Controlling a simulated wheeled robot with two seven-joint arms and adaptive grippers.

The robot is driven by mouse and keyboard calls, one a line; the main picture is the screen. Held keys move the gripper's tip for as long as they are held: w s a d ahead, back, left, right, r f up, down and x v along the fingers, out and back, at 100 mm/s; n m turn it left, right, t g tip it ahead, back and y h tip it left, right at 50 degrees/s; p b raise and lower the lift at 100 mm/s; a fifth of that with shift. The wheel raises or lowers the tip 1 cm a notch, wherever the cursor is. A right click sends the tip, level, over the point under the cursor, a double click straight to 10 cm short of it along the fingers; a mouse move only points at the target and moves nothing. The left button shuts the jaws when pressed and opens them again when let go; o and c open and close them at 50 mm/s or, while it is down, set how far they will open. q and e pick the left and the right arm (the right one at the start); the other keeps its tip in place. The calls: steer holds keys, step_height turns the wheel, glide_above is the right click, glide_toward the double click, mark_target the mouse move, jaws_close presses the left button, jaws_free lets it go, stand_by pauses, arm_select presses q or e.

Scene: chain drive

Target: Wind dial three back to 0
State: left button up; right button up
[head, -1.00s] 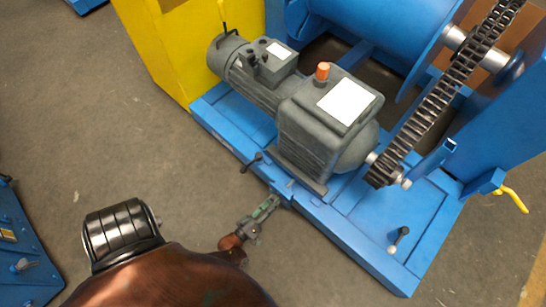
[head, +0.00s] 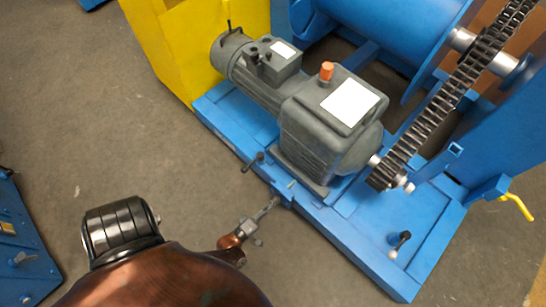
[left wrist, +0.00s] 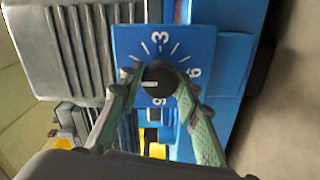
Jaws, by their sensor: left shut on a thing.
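A dial, a black round knob (left wrist: 158,76) on a blue square plate (left wrist: 203,42), shows in the left wrist view. A 3 is printed above the knob; other numerals stand to the right and below, and the one at left is partly hidden by a finger. The knob's pale mark lies to the left of its middle. My left gripper (left wrist: 160,92) has its two green-padded fingers shut on the knob, one on each side. In the head view my left gripper (head: 270,207) is at the front edge of the blue base; the dial cannot be made out there. My right gripper is not in view.
A grey motor and gearbox (head: 325,145) stands on the blue base (head: 345,232). A chain (head: 450,95) runs up at the right. Small levers (head: 398,245) stick up from the base. A yellow post (head: 178,50) is behind. Grey floor lies in front.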

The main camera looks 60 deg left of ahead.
arm_select(q)
steer(key=shift+a, duration=0.1)
steer(key=o, duration=1.2)
steer(key=shift+c, duration=0.2)
steer(key=shift+r, duration=0.15)
steer(key=shift+o, duration=0.3)
step_height(320, 180, up, 9)
steer(key=shift+d, duration=0.2)
steer(key=shift+w+d+r, duration=0.1)
steer(key=shift+w+r, duration=0.05)
steer(key=shift+r, duration=0.05)
steer(key=shift+c, duration=0.3)
steer(key=shift+a+r, duration=0.2)
steer(key=shift+r, duration=0.05)
steer(key=shift+f, duration=0.1)
